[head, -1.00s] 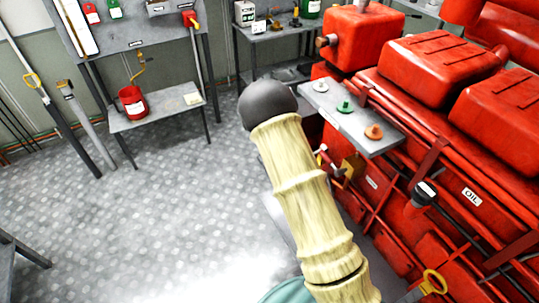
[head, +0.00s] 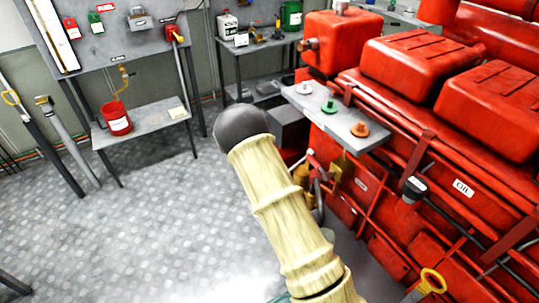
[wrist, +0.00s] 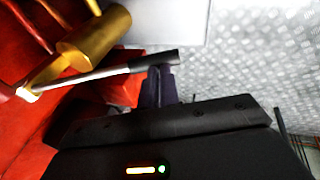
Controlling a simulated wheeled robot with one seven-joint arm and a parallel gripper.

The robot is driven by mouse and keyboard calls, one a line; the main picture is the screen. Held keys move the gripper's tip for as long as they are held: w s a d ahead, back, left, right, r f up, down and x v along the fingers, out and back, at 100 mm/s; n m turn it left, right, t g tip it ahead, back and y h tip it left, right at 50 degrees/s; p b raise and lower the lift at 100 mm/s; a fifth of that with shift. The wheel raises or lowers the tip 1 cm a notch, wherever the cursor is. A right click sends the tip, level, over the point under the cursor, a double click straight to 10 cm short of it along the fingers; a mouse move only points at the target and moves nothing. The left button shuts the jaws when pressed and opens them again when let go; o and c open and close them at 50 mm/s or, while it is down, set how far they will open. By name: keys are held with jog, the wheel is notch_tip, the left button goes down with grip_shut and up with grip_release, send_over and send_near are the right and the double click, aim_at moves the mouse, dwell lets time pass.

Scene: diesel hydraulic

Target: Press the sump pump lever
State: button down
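In the wrist view a lever with a grey rod and black grip (wrist: 152,62) slants up to the right from a pale tip, beside a brass cylinder (wrist: 97,33) on the red machine. This looks like the sump pump lever. My gripper (wrist: 158,82) shows as two dark fingers close together, just below the black grip. The grip crosses their tips; I cannot tell whether they touch. In the head view a brass part (head: 301,174) shows low on the machine, right of my arm. My arm hides the gripper there.
The red engine (head: 420,80) with a grey shelf (head: 335,118) of coloured knobs fills the right. A low bench (head: 155,123) with a red bucket (head: 117,119) stands at the left. The patterned floor (head: 140,220) between is clear.

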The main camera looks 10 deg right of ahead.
jog(key=shift+s+f, duration=0.3)
jog(key=shift+f, duration=0.15)
jog(key=r+p, duration=0.1)
jog(key=a+r+p, duration=0.1)
jog(key=r, duration=0.1)
jog(key=a+r+p, duration=0.1)
jog(key=r, duration=0.1)
jog(key=shift+w, duration=0.35)
jog(key=a+b+v, duration=0.1)
jog(key=b+v, duration=0.1)
jog(key=v, duration=0.7)
jog(key=shift+s+a+f, duration=0.25)
jog(key=shift+s+a, duration=0.1)
jog(key=shift+a, duration=0.05)
jog(key=shift+s, duration=0.1)
jog(key=shift+a, duration=0.1)
